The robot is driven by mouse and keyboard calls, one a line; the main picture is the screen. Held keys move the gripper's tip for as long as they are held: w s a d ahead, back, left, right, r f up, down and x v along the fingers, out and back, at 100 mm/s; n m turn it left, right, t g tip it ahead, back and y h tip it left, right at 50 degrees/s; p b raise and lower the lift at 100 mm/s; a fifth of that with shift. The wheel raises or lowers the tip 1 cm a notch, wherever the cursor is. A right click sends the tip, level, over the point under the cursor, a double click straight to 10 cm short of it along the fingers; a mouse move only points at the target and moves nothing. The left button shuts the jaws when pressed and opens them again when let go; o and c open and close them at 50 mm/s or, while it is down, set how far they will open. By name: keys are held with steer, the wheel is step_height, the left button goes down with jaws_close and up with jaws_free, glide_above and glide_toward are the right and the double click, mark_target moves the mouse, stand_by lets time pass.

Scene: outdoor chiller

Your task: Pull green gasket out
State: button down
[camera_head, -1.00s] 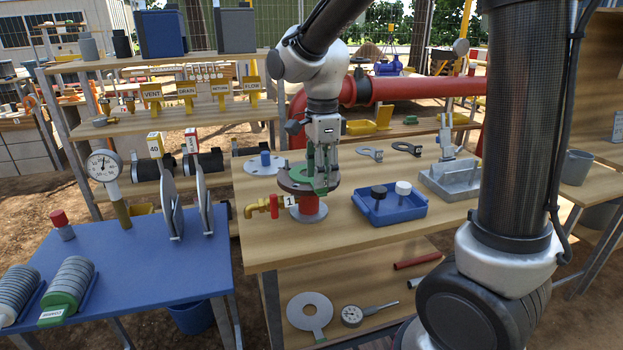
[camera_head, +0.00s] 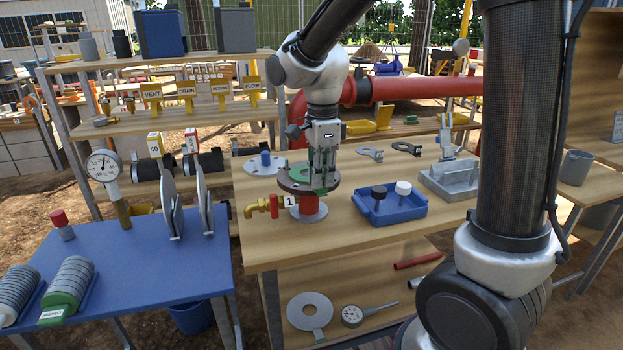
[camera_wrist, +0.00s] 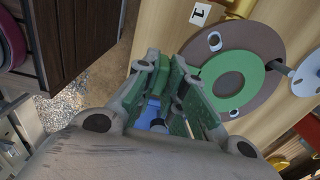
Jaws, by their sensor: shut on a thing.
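The green gasket (camera_head: 300,177) is a flat ring lying on a dark brown round flange (camera_head: 288,186), on top of a red pipe stand labelled 1. In the wrist view the gasket (camera_wrist: 252,75) shows as a green ring around a brown centre. My gripper (camera_head: 321,188) points down at the right front edge of the flange. It is shut on the gasket at its edge. In the wrist view the fingers (camera_wrist: 178,108) hide the gripped part.
A yellow valve (camera_head: 257,207) juts left from the stand. A blue tray (camera_head: 390,208) with a black and a white knob stands to the right, near a grey metal block (camera_head: 450,182). Wrenches (camera_head: 405,148) lie at the back.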

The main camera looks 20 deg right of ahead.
steer(key=shift+r, duration=0.65)
steer(key=shift+r, duration=1.45)
